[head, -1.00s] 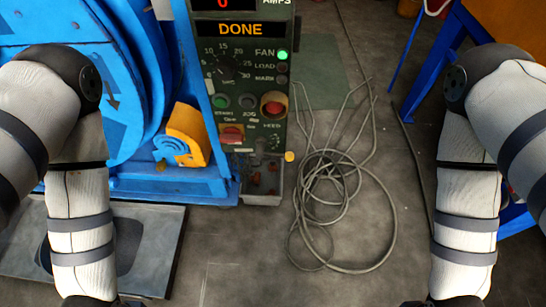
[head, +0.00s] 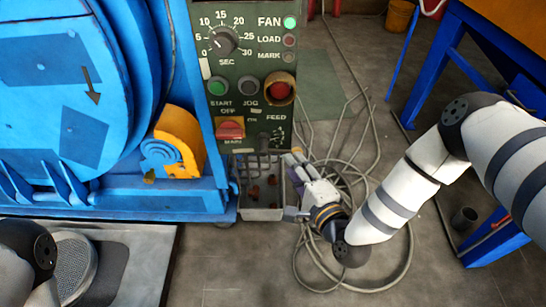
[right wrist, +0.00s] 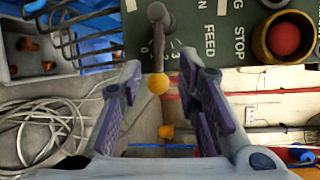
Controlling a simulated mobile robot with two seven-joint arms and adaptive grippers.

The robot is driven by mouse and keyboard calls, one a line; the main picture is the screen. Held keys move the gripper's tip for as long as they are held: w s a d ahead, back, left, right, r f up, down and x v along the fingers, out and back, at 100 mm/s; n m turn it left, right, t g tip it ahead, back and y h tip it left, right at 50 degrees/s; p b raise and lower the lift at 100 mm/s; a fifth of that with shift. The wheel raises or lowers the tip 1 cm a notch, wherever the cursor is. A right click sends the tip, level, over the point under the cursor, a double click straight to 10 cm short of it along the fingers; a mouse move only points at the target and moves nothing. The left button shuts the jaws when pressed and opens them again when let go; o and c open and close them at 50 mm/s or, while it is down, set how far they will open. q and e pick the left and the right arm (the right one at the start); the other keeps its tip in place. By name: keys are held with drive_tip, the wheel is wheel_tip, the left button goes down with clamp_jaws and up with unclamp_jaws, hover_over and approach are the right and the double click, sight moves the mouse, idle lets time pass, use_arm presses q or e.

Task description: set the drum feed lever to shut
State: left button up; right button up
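The feed lever (right wrist: 165,40) is a grey bar with a yellow knob (right wrist: 157,85), on the green control panel (right wrist: 205,20) beside a small numbered scale and the word FEED. My right gripper (head: 290,168) is just below that corner. In the right wrist view its two fingers (right wrist: 160,78) are spread, with the knob between them and apparently clear of both. My left gripper is out of view.
A grey bin (head: 262,214) with orange-brown pieces and a rack of bars stands directly below the panel. The red MAIN switch (head: 230,129) and a red button (head: 279,91) are close by. Coiled cable (head: 385,262) lies on the floor. A blue machine (head: 60,100) fills the left.

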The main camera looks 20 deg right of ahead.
sight(283, 153)
drive_tip(key=w, duration=0.5)
drive_tip(key=w+a+f+b, duration=0.1)
drive_tip(key=w, duration=0.1)
drive_tip(key=shift+w+f, duration=0.1)
drive_tip(key=shift+w, duration=0.1)
clamp_jaws()
